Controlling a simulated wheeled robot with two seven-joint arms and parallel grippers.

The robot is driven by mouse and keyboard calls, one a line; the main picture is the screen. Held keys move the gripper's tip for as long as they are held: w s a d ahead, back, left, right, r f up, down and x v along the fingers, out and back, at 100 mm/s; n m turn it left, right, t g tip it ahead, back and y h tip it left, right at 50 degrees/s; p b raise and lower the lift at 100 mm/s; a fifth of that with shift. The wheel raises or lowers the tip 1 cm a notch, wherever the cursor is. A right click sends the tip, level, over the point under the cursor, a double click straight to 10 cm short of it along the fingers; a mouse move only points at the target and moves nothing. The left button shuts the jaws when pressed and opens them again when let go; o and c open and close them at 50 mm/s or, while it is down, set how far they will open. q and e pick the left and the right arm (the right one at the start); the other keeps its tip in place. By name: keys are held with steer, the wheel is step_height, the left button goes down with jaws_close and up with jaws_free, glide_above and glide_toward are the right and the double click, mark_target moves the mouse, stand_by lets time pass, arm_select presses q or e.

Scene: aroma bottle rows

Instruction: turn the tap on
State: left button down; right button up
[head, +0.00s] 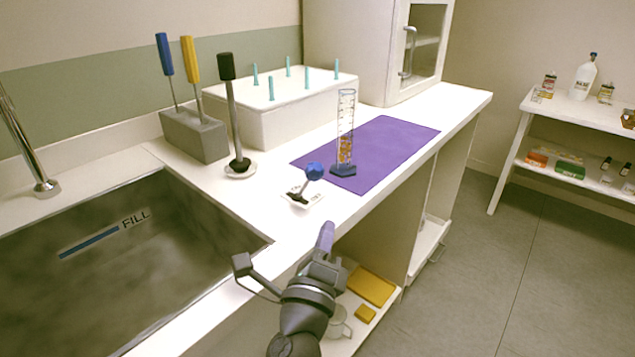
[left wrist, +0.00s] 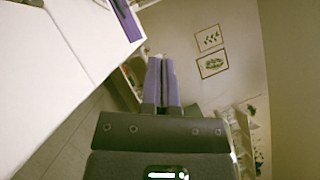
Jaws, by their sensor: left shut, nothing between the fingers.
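A chrome tap spout (head: 25,150) rises from the counter at the left of the sink (head: 110,240) in the head view; its top is cut off. A tall lever with a black grip (head: 227,66) stands on a round white base right of the sink. A short lever with a blue ball knob (head: 314,171) leans on a small white plate further right. I cannot tell which lever works the tap. My left gripper (head: 326,238) is shut and empty in front of the counter's front edge, nearer than the blue knob. Its purple fingers (left wrist: 162,75) are together in the left wrist view.
A grey block (head: 195,135) holds blue and yellow handled tools. A white box (head: 290,110) with teal pegs stands behind. A clear cylinder (head: 346,125) stands on a purple mat (head: 400,145). A shelf (head: 530,110) with bottles is at the right. Open floor lies between.

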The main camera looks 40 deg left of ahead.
arm_select(q)
steer(key=w+a+r, duration=0.1)
steer(key=w+a+p, duration=0.1)
steer(key=w, duration=0.1)
steer(key=w+a+r+p, duration=0.1)
steer(key=shift+w+a+r, duration=0.3)
steer(key=shift+r, duration=0.05)
steer(key=shift+w+a+r, duration=0.1)
steer(key=shift+w+a, duration=0.1)
steer(key=shift+a, duration=0.35)
arm_select(e)
steer(key=shift+w+a+r+t, duration=0.15)
steer(key=shift+w+r, duration=0.2)
steer(key=shift+r, duration=0.35)
steer(key=shift+w+a+r+t, duration=0.15)
steer(key=shift+w+r, duration=0.2)
steer(key=shift+r, duration=0.3)
arm_select(q)
steer(key=shift+p, duration=0.3)
arm_select(e)
steer(key=shift+s+d, duration=0.1)
